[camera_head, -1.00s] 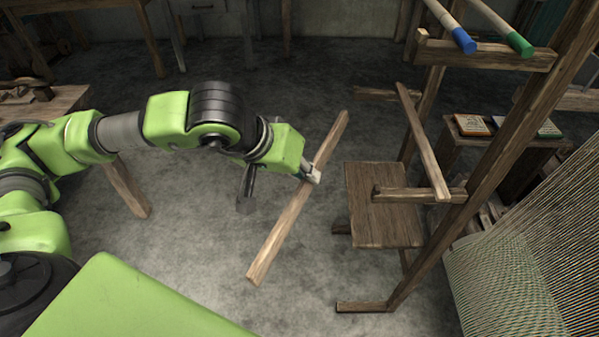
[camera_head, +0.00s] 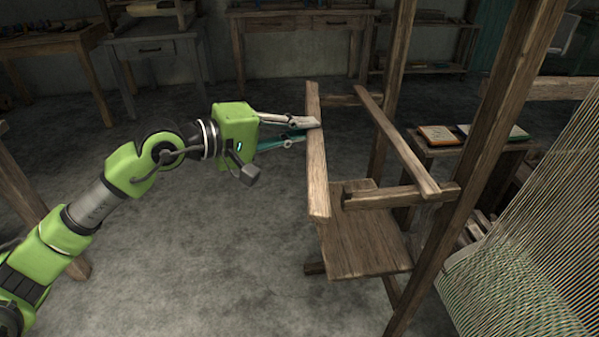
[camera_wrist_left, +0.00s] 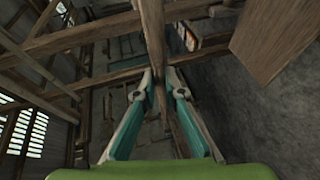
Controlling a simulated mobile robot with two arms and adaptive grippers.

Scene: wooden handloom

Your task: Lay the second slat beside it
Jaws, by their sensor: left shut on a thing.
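My left gripper (camera_head: 312,129) is shut on a long wooden slat (camera_head: 316,165), gripping it partway along its length. The slat is held in the air, left of the loom's wooden frame, its near end overlapping the seat in the picture. In the left wrist view the slat (camera_wrist_left: 153,35) runs between the two fingers (camera_wrist_left: 159,78). Another slat (camera_head: 393,135) lies across the loom, its near end on a short wooden arm (camera_head: 385,199) and its far end by the back rail. The two slats are apart. My right gripper is not in view.
A wooden seat board (camera_head: 365,250) is below the slats. A thick loom post (camera_head: 480,160) and the warp threads (camera_head: 535,220) stand at the right. Books (camera_head: 437,134) lie on a stool behind. The floor at left is open; workbenches line the back.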

